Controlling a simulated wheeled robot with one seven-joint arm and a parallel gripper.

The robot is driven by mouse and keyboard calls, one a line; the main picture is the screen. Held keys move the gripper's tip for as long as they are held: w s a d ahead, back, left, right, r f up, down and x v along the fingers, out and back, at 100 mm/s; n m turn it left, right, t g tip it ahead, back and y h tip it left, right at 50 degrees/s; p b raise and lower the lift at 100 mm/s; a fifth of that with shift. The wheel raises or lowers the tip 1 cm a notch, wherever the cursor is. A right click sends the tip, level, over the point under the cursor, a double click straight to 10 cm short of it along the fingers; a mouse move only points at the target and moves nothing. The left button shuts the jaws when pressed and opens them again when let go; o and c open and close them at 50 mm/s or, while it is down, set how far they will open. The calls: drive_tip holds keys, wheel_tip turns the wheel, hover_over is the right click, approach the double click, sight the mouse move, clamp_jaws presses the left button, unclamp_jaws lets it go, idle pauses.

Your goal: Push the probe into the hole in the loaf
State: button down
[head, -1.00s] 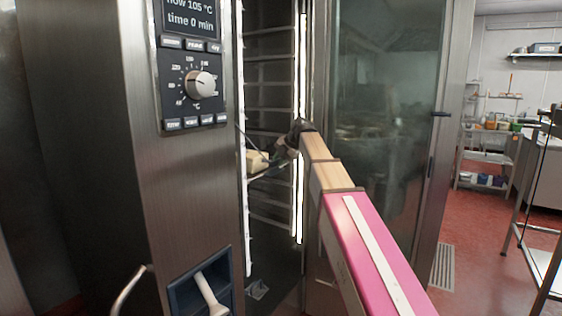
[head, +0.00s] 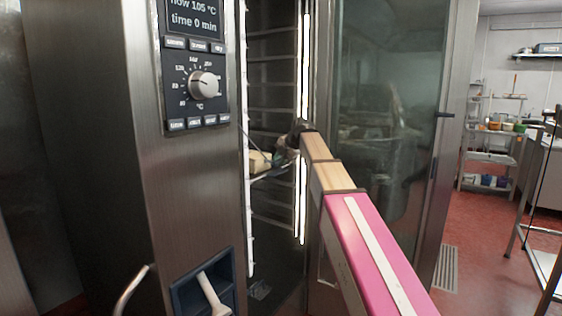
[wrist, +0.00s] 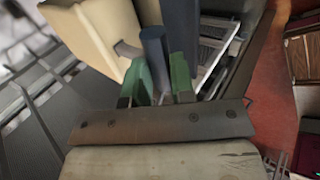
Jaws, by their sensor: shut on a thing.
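The pale loaf (head: 259,161) sits on a shelf inside the open oven; its near end also shows in the wrist view (wrist: 92,38). My gripper (wrist: 162,82) has green fingers shut on the blue-grey handle of the probe (wrist: 155,52). A short grey piece spans from the handle toward the loaf's face; I cannot tell how deep it goes into the hole. In the head view my gripper (head: 280,155) is at the loaf's right side, small and partly hidden by my arm.
The oven's control panel (head: 197,85) and steel front stand left of my arm, close to the opening. The glass door (head: 385,130) is on the right. Rack rails (head: 272,85) line the oven's inside. A perforated tray (wrist: 50,110) lies at left in the wrist view.

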drive_tip(key=shift+w+a, duration=0.3)
drive_tip(key=shift+a, duration=0.1)
drive_tip(key=shift+c, duration=2.1)
unclamp_jaws()
drive_tip(key=shift+r, duration=0.2)
drive_tip(key=shift+r, duration=3.3)
